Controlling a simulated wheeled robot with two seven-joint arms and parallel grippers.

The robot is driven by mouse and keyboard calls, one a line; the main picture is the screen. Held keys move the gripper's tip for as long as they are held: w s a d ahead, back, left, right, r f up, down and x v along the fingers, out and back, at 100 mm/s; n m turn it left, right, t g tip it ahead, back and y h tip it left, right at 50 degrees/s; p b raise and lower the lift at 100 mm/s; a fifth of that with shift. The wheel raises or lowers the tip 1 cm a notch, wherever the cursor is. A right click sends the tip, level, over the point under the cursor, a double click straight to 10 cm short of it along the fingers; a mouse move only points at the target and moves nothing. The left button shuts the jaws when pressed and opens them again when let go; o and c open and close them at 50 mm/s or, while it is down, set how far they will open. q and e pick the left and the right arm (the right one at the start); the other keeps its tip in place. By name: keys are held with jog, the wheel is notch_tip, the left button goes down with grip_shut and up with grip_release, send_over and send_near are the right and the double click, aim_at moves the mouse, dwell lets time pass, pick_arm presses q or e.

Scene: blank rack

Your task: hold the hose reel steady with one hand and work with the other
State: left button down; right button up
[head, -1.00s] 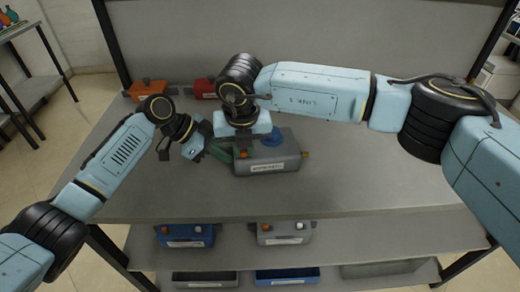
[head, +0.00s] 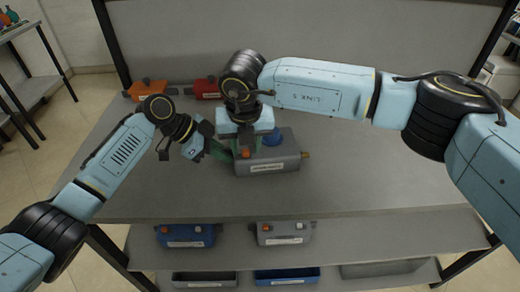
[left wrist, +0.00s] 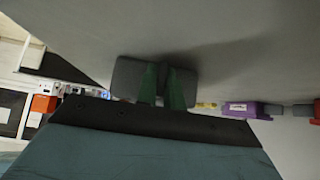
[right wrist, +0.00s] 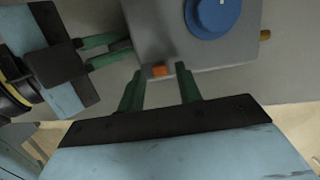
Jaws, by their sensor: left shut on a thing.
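The hose reel appears to be the grey box (head: 285,158) on the table, with a pale front label, a blue round knob (head: 271,138) on top, an orange button (head: 245,153) and a brass-coloured stub at its right end. My left gripper (head: 225,152) comes from the left, its green fingers shut on the box's left end; in the left wrist view its fingers (left wrist: 163,85) meet a dark grey part. My right gripper (head: 245,143) is over the box's left part. In the right wrist view its fingers (right wrist: 158,88) are apart, with the orange button (right wrist: 158,70) between and beyond them.
An orange box (head: 148,90) and a red box (head: 206,88) stand at the table's back left. A blue box (head: 185,236) and a grey box (head: 283,234) are on the shelf below. The tabletop right of the hose reel is clear.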

jog(key=shift+r, duration=3.2)
pick_arm(q)
jog(key=c, duration=1.5)
grip_release()
jog(key=shift+o, duration=0.2)
jog(key=shift+r, duration=0.1)
jog(key=v, duration=1.1)
jog(key=shift+a+r, duration=0.3)
